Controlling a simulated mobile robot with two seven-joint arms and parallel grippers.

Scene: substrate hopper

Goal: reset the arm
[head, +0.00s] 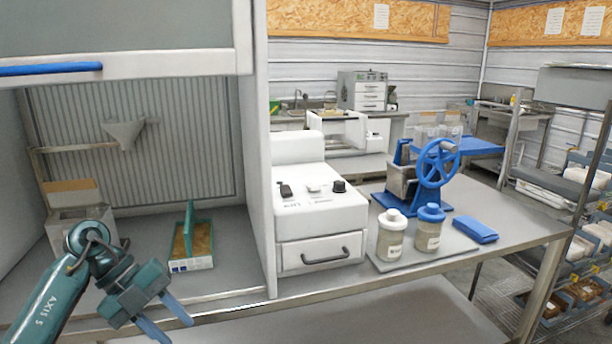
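My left arm (45,305) comes in from the lower left, in front of the hood. My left gripper (178,331) points down and to the right, with its two blue fingers apart and nothing between them. It hangs in front of the hood's front edge, near the bottom of the view. My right arm and gripper are not in view.
The hood (255,170) has a raised sash with a blue handle (50,69). Inside are a green-edged box (180,245) and a grey bin (75,213).

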